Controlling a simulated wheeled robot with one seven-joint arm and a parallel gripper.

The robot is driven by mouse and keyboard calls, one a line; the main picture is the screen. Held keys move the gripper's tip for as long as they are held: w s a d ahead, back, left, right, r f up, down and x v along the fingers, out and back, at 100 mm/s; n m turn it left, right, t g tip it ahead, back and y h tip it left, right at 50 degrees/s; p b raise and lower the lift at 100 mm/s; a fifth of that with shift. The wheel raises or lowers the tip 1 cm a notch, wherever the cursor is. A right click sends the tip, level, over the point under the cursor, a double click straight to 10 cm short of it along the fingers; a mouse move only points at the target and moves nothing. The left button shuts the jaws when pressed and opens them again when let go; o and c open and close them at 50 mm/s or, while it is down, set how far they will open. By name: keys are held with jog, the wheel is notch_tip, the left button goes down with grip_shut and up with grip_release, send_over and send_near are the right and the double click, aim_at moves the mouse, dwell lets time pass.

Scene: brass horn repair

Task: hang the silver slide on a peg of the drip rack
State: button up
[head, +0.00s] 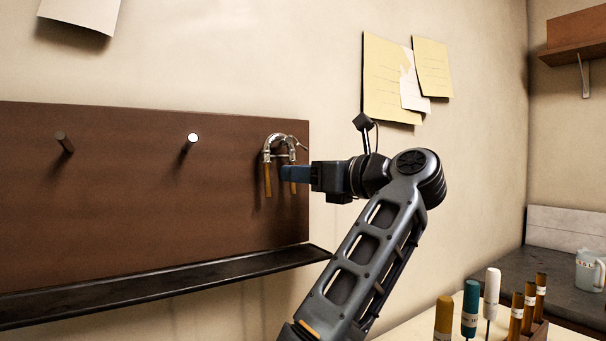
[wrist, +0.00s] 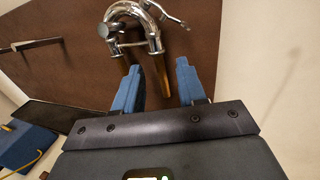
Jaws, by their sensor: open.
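The silver slide (head: 279,146), a U-shaped tube with brass-coloured legs, is at the right end of the brown drip rack (head: 120,210), its bend upward and legs hanging down. It also shows in the wrist view (wrist: 135,22). The peg behind it is mostly hidden, so I cannot see exactly how the bend rests on it. My gripper (head: 284,173) is at the slide's right leg in the head view. In the wrist view its blue fingers (wrist: 158,90) are apart, with a brass leg showing beyond and between them.
Two other pegs, a dark one (head: 64,142) and one with a bright tip (head: 190,142), are bare. A dark drip ledge (head: 170,283) runs below the rack. Paper notes (head: 390,85) hang on the wall above my arm. Several upright tools (head: 470,305) stand at the lower right.

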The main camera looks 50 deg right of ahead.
jog(key=s, duration=0.7)
jog(key=shift+s+b, duration=0.4)
jog(key=shift+s+d, duration=0.1)
